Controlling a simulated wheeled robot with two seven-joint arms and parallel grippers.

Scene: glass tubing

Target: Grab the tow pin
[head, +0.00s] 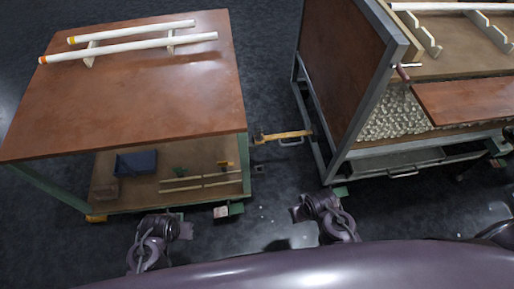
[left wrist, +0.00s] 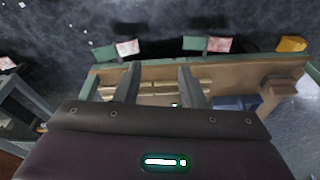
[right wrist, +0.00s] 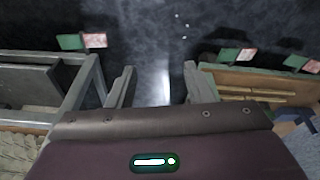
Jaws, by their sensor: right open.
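I cannot single out the tow pin with certainty. A yellow tow bar (head: 284,135) with a pale loop handle (head: 292,143) spans the gap between the two carts. A small red-handled piece (head: 402,73) sits by the right cart's corner post; I cannot tell what it is. My left gripper (left wrist: 158,86) is open and empty, pointing toward the left cart's lower shelf. My right gripper (right wrist: 158,84) is open and empty, with dark floor between its fingers. In the head view both arms are low at the front, apart from the carts.
The left cart (head: 130,95) carries white glass tubes (head: 140,46) on top and a blue bin (head: 136,162) on its lower shelf. The right cart (head: 345,70) holds a bed of pale glass pieces (head: 392,116) and an orange-brown panel (head: 465,98).

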